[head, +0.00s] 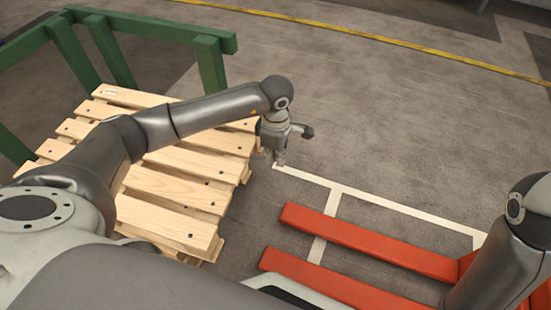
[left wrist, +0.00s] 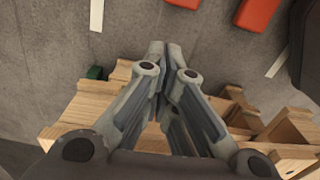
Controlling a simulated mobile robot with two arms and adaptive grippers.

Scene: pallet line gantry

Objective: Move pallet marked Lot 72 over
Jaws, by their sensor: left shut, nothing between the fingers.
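A light wooden slatted pallet (head: 180,190) lies on the floor at the left in the head view, partly hidden behind my left arm. A small pale label shows on its far slat, too small to read. My left gripper (head: 278,160) is shut and empty, pointing down just off the pallet's right edge, with no clear contact. In the left wrist view the closed fingers (left wrist: 168,55) are in front of the pallet's wooden edge (left wrist: 90,108). My right arm enters at the right of the head view, but its gripper is out of frame.
Two orange-red fork bars (head: 370,240) lie right of the pallet; their ends show in the left wrist view (left wrist: 257,12). White lines (head: 400,207) mark the floor beside them. A green rail frame (head: 150,30) stands behind the pallet. Open floor extends to a yellow line (head: 390,45).

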